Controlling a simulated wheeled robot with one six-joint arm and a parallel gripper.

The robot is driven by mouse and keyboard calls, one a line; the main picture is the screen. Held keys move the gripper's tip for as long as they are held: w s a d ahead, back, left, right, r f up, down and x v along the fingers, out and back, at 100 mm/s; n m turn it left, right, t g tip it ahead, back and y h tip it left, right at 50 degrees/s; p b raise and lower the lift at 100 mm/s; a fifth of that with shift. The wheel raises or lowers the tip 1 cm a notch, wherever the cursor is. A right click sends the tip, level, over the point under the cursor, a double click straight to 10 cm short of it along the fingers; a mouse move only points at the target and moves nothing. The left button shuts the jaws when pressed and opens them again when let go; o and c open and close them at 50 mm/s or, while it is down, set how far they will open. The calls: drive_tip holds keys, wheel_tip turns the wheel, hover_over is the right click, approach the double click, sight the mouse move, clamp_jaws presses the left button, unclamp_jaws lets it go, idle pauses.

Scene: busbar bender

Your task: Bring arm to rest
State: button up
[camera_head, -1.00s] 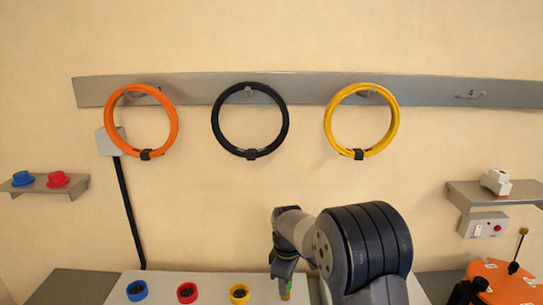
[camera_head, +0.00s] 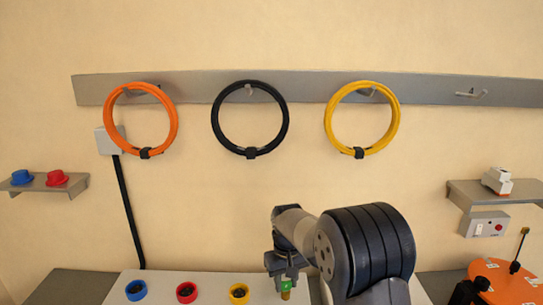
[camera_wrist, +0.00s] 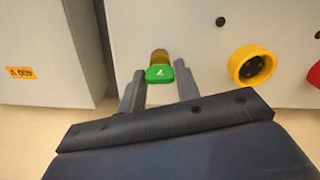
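My gripper (camera_head: 286,291) is low in front of the pale panel, right of the yellow socket. A brownish cylinder (camera_wrist: 160,55) sits just behind the green piece, at the pale panel's face. The green piece also shows between the fingers in the head view (camera_head: 286,286). My arm is bent low at the lower centre right.
The pale panel (camera_head: 210,285) carries blue (camera_head: 136,290), red (camera_head: 187,292) and yellow (camera_head: 239,293) sockets. Orange, black and yellow cable rings hang on the wall rail (camera_head: 310,88). Shelves stand left (camera_head: 40,186) and right (camera_head: 520,190). An orange-topped unit (camera_head: 505,280) is lower right.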

drive_tip(key=shift+m, duration=2)
drive_tip(key=shift+b, duration=0.3)
